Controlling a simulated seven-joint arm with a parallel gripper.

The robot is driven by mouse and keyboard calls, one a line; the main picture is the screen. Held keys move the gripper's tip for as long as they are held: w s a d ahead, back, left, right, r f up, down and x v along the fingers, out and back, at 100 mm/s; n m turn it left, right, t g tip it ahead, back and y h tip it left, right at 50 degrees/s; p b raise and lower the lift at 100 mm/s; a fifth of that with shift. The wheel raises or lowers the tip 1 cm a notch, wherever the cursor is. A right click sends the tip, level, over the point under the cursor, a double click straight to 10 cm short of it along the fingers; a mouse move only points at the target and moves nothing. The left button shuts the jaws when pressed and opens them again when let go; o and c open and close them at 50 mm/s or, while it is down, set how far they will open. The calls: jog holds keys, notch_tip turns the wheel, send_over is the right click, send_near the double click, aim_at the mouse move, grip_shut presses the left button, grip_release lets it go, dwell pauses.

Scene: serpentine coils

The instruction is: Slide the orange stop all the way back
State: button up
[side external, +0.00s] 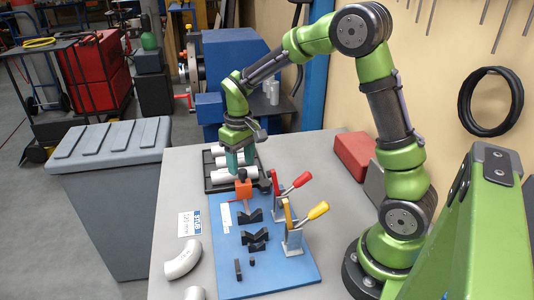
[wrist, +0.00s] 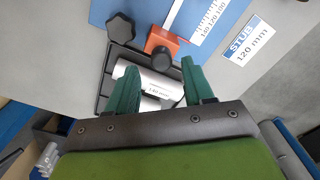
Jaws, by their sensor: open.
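The orange stop (side external: 243,189) sits at the far end of the blue fixture board (side external: 290,268). In the wrist view the stop (wrist: 162,41) lies at the end of a printed scale strip (wrist: 208,28), near a black knob (wrist: 166,63). My gripper (side external: 236,163) is above the black rack, just beyond the stop. In the wrist view its teal fingers (wrist: 160,68) are spread apart and open.
The black rack (side external: 208,188) holds several white pipes. Two toggle clamps with a red handle (side external: 301,180) and a yellow handle (side external: 318,210) stand along the board's right side. Black V-blocks (side external: 254,239) sit mid-board. A pipe elbow (side external: 183,260) lies at left. A red box (side external: 354,155) is at right.

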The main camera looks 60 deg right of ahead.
notch_tip(320, 180, up, 15)
jog(key=shift+f, duration=0.2)
jog(key=shift+w, duration=0.1)
jog(key=s+a+m+t+y, duration=0.1)
jog(key=s+a+t, duration=0.2)
jog(key=s, duration=0.5)
jog(key=s+a+m+t+y, duration=0.1)
jog(key=s+a+t, duration=0.3)
jog(key=s, duration=0.5)
jog(key=shift+a+f, duration=0.3)
jog(key=shift+a, duration=0.35)
dwell(0.4)
